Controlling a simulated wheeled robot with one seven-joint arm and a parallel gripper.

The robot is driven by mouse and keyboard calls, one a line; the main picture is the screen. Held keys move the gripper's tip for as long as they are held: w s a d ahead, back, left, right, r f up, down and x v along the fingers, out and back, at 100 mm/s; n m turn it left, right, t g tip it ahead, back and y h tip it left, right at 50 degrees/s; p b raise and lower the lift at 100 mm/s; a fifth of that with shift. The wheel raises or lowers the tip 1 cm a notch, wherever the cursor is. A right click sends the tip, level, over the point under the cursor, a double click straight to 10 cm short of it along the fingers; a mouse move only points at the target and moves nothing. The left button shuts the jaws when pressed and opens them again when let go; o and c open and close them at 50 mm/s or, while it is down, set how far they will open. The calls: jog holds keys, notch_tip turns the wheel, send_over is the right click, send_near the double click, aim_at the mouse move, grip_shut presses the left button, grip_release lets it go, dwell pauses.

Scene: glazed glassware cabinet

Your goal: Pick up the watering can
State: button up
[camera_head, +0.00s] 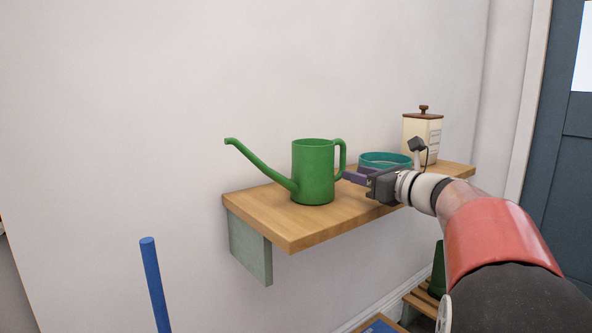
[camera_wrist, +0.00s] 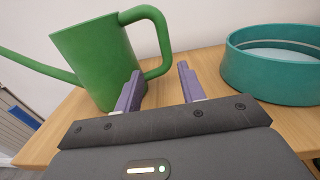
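The green watering can (camera_head: 312,172) stands upright on the wooden shelf (camera_head: 262,212), its long spout to the left and its handle to the right. In the wrist view the can (camera_wrist: 95,62) is at the left, with its looped handle just above and ahead of my gripper. My gripper (camera_head: 350,177) is at the handle side of the can. The wrist view shows my gripper's purple fingers (camera_wrist: 160,82) spread apart with nothing between them. The handle's lower end is close to the left finger; I cannot tell whether they touch.
A teal round bowl (camera_head: 385,160) stands behind my gripper on the shelf, right of it in the wrist view. A cream canister (camera_head: 422,138) with a brown lid is at the shelf's far end. A blue pole (camera_head: 154,285) rises at front left. The wall is close behind.

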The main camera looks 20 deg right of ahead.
jog(key=x, duration=0.5)
jog(key=d+p+x, duration=0.1)
jog(key=x, duration=0.2)
jog(key=shift+w+r, duration=0.2)
jog(key=shift+w, duration=0.25)
grip_shut()
dwell(0.9)
